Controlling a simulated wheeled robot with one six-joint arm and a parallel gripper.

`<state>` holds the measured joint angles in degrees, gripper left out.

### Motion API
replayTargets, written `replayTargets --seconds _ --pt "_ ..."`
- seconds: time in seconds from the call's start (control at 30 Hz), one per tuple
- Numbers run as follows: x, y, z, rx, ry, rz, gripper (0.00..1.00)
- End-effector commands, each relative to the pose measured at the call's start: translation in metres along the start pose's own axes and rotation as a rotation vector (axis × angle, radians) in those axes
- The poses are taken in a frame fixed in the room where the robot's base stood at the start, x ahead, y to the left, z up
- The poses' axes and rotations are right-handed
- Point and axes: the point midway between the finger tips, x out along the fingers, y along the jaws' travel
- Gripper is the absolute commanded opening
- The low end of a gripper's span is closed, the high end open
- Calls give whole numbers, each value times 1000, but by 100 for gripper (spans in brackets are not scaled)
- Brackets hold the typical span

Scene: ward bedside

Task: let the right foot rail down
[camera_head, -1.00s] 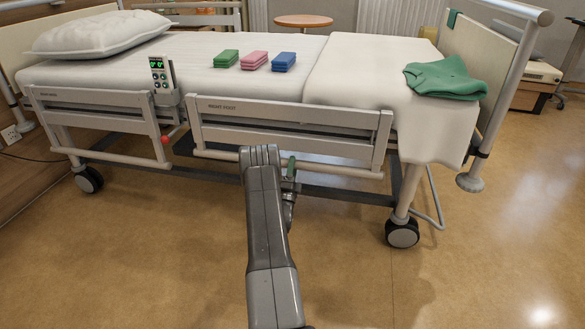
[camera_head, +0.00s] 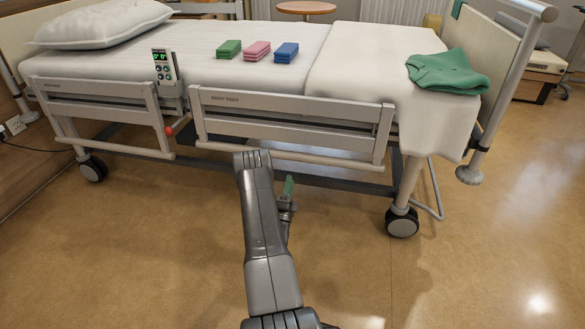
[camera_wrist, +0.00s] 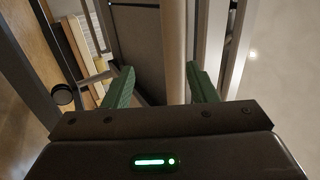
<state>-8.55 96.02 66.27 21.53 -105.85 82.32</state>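The right foot rail (camera_head: 290,103), labelled "RIGHT FOOT", runs along the near side of the bed, its top bar beside the mattress. Its lower tube (camera_head: 300,157) runs below. My gripper (camera_head: 288,188) is in front of and below this tube in the head view, largely hidden by my arm; one green finger shows. In the wrist view my gripper (camera_wrist: 163,85) has its two green fingers wide apart. A pale round bar (camera_wrist: 172,45) shows in the gap between them; whether it lies beyond or between the fingertips I cannot tell. Nothing is gripped.
The head-end rail (camera_head: 95,90) is to the left, with a red knob (camera_head: 168,131) at its end and a handset (camera_head: 164,68) above. Folded cloths (camera_head: 257,50) and a green garment (camera_head: 447,72) lie on the bed. A caster (camera_head: 402,222) stands right; the floor in front is clear.

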Motion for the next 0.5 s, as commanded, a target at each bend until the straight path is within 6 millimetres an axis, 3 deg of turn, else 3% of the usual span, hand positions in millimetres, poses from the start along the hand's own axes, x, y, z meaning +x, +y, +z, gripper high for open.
replayTargets --seconds 0.2,0.5 --pt "-27 -1 0 1 0 -2 52" --pt "-32 -1 0 1 1 -5 52"
